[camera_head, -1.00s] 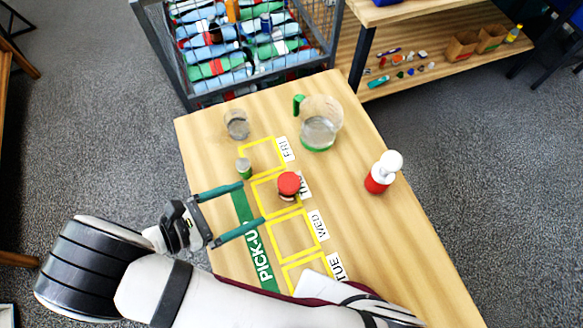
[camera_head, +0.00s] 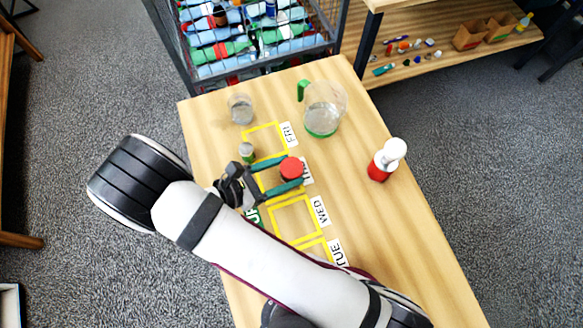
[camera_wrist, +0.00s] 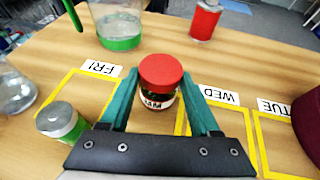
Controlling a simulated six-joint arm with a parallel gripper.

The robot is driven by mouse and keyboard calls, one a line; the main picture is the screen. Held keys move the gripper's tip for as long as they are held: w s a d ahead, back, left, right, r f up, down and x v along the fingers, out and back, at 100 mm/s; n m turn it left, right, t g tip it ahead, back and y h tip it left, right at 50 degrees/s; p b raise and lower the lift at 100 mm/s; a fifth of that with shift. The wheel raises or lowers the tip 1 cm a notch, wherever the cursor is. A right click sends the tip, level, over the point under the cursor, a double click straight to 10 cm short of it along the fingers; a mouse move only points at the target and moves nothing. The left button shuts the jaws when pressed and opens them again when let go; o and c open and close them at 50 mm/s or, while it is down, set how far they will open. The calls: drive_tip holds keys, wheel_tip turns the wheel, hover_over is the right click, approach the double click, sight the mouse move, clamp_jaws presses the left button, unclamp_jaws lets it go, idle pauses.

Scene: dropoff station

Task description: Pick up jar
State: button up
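The jar (camera_head: 291,167) has a red lid and stands upright on the table in the THU square. In the wrist view the jar (camera_wrist: 160,82) shows a dark body and a pale label. My gripper (camera_head: 294,171) has its two green fingers on either side of the jar, with the tips level with it. In the wrist view narrow gaps seem to show between the fingers and the jar, so the gripper looks open around it. The jar's lower part is partly hidden in the head view.
A small green-labelled jar (camera_head: 247,152) stands close beside the upper finger. A glass (camera_head: 241,109), a green-handled pitcher (camera_head: 324,108) and a red bottle with a white top (camera_head: 386,160) stand farther off. The table's right side (camera_head: 408,235) is clear.

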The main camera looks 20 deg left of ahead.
drive_tip(key=c, duration=0.9)
